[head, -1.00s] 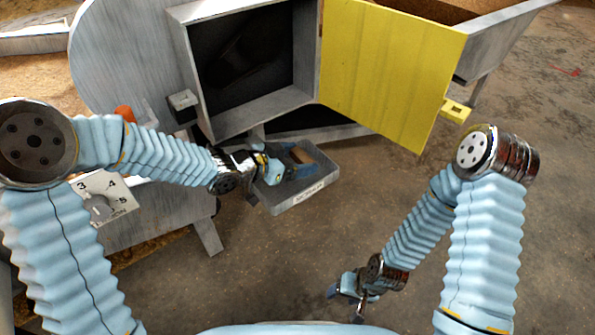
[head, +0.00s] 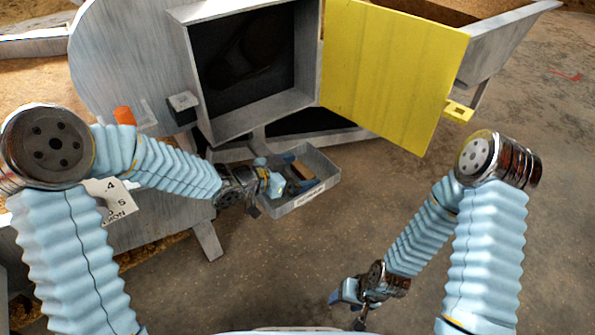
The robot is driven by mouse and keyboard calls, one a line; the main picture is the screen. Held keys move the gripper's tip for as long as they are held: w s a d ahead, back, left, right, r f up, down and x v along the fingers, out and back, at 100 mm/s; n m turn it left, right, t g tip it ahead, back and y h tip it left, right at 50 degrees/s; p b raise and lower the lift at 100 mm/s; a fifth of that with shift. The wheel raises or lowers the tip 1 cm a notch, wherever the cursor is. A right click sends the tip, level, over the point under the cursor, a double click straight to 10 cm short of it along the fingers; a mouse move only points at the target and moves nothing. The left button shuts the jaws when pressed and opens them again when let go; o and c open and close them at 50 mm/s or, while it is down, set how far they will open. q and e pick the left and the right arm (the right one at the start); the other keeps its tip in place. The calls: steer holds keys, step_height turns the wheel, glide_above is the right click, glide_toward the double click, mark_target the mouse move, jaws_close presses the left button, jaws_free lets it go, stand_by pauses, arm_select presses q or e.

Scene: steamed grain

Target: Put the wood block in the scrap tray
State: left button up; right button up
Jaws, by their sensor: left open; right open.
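The scrap tray (head: 327,184) is a grey, shallow, labelled tray below the open cabinet. The brown wood block (head: 304,170) lies inside it, partly hidden by my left gripper. My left gripper (head: 289,173) is open at the tray's left side, its fingertips close to the block. Whether a fingertip touches the block I cannot tell. My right gripper (head: 346,308) is open and empty, low over the floor at the bottom middle, away from the tray.
A grey machine housing (head: 215,125) has a dark open compartment, and its yellow door (head: 390,75) stands open to the right. A yellow latch piece (head: 459,111) sticks out from the door edge. An orange knob (head: 124,115) is at left. The floor right of the tray is clear.

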arm_select(q)
steer(key=p+v, duration=0.2)
steer(key=v, duration=0.9)
steer(key=shift+r+p, duration=0.1)
steer(key=shift+p, duration=0.25)
steer(key=shift+s+a+r, duration=0.15)
steer(key=shift+s+a, duration=0.2)
steer(key=shift+a, duration=0.05)
